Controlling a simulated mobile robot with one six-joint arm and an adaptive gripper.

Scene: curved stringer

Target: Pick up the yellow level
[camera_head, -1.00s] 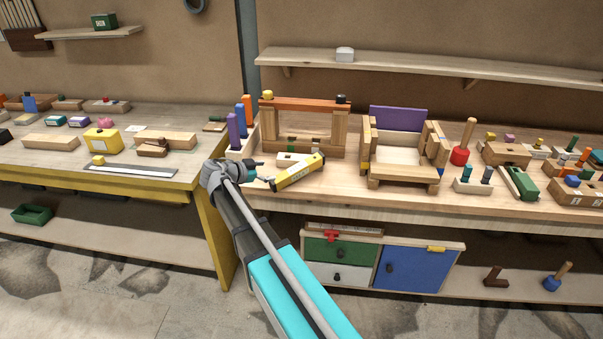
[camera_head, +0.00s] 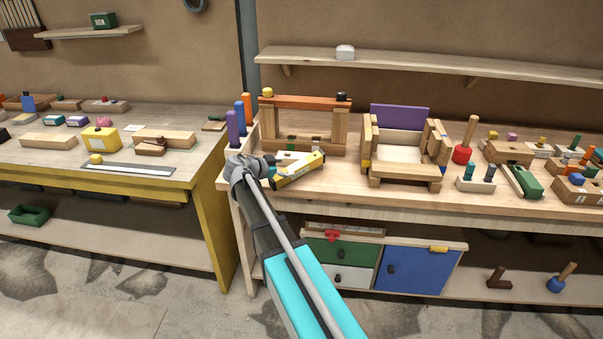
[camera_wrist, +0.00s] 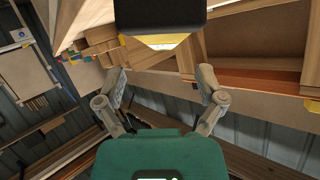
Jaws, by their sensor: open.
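The yellow level (camera_head: 302,170) lies at a slant on the right-hand bench, in front of the wooden frame. It is a yellow bar with dark ends. My gripper (camera_head: 271,172) is at its left end, partly hidden behind my own wrist in the head view. In the wrist view, a dark end with a strip of yellow, which looks like the level (camera_wrist: 166,41), fills the top middle. My gripper's two fingers (camera_wrist: 162,76) are spread apart there, with nothing held between them. Whether they touch the level cannot be told.
A wooden frame with an orange top bar (camera_head: 308,103) stands behind the level. Purple (camera_head: 233,128) and blue pegs stand at the bench's left end. A wooden chair-like piece with a purple back (camera_head: 398,118) stands to the right. Some bare bench lies between.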

